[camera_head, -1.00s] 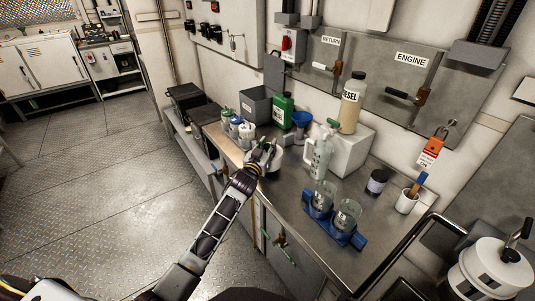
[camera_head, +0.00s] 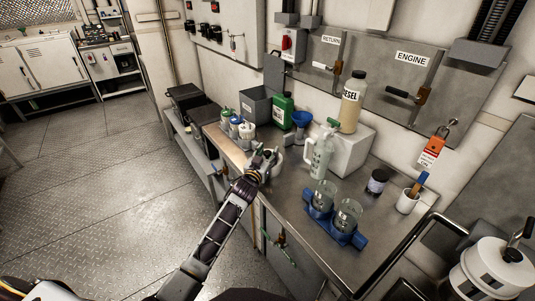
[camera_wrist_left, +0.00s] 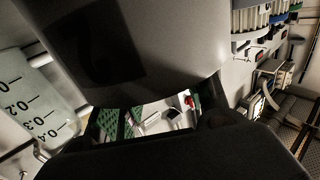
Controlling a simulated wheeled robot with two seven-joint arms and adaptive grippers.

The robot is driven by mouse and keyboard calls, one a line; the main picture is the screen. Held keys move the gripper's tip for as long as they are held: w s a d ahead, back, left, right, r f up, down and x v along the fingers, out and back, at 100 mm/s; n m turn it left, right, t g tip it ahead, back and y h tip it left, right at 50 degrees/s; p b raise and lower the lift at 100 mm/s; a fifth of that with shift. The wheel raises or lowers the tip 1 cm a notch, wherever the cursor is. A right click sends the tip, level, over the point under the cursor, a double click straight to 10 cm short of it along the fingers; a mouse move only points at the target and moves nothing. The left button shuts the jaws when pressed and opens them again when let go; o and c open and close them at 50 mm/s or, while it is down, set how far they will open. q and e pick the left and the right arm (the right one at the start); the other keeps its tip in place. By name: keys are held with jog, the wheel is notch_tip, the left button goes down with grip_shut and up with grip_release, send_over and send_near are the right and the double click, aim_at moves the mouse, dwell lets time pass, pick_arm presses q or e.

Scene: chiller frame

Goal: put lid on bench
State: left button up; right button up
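My left gripper (camera_head: 264,156) is over the left part of the steel bench (camera_head: 285,195), close against a pale grey rounded thing (camera_head: 278,163). That thing may be the lid or a pot with it; the gripper partly covers it, so I cannot tell. In the left wrist view a large smooth grey curved surface (camera_wrist_left: 150,45) fills the top. Dark finger parts show below it with a gap between them, through which the background is visible. Whether the fingers hold the grey thing is unclear. My right gripper is not in view.
A graduated jug (camera_head: 320,157), a blue holder with two clear beakers (camera_head: 320,205), a dark jar (camera_head: 377,182) and a white cup (camera_head: 407,203) stand on the bench. Bottles (camera_head: 238,127) and a grey bin (camera_head: 256,105) are behind left.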

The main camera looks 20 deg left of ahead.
pick_arm(q)
jog(key=shift+r, duration=0.1)
dwell(0.3)
jog(key=shift+s, duration=0.85)
jog(key=shift+s+a, duration=0.15)
jog(key=shift+s, duration=1.25)
jog(key=shift+s+a, duration=0.1)
jog(key=shift+s, duration=1.3)
jog(key=shift+s+p, duration=0.3)
jog(key=shift+s, duration=0.4)
jog(key=shift+s+a, duration=0.15)
jog(key=shift+s, duration=1.5)
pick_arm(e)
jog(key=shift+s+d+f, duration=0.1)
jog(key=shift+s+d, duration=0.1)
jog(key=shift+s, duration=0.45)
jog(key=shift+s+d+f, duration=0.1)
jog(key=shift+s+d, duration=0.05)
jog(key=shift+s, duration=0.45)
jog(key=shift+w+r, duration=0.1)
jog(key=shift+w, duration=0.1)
